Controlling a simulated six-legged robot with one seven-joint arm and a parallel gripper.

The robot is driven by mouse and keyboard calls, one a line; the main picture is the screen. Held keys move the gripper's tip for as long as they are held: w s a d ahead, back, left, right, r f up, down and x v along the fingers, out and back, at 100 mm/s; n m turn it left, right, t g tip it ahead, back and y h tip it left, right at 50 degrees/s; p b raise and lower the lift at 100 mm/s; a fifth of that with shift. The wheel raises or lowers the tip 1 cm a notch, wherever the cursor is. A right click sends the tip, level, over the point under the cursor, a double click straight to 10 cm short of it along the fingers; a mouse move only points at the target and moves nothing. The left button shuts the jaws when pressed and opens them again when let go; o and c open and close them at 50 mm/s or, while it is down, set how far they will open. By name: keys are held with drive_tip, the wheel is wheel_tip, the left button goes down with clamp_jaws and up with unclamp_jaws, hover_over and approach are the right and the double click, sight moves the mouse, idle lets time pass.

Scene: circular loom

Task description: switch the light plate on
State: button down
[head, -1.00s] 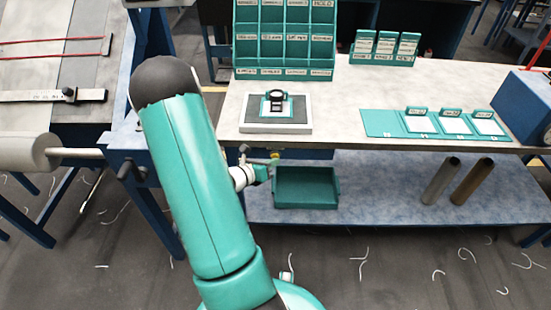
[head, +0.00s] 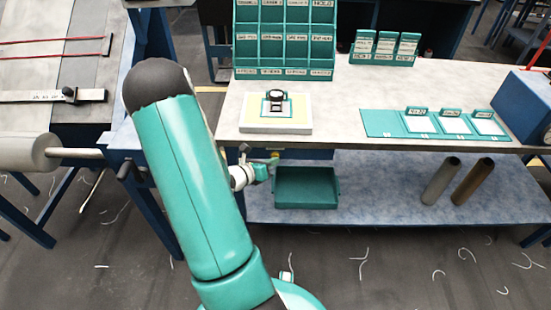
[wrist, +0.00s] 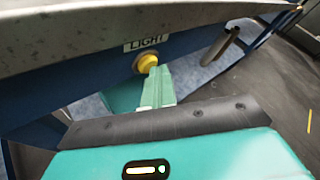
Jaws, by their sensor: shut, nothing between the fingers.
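The light plate (head: 250,125) on the bench top is lit a pale yellow-white, with a small dark-and-white magnifier-like device (head: 276,101) standing on it. A yellow button (wrist: 147,63) sits on the bench's blue front edge under a label reading LIGHT (wrist: 146,43). My gripper (wrist: 156,72) is shut, its fingertips at the lower right of the button, touching or very close to it. In the head view my gripper (head: 272,163) is below the bench edge, beside the yellow button. Whether the button is pressed in cannot be told.
A teal rack (head: 284,40) stands behind the plate. A teal board with cards (head: 380,123) lies to the right. A blue-legged frame is on the left.

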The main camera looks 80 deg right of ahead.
drive_tip(key=s+a, duration=0.1)
drive_tip(key=a, duration=0.5)
drive_tip(key=shift+s, duration=0.15)
idle(0.3)
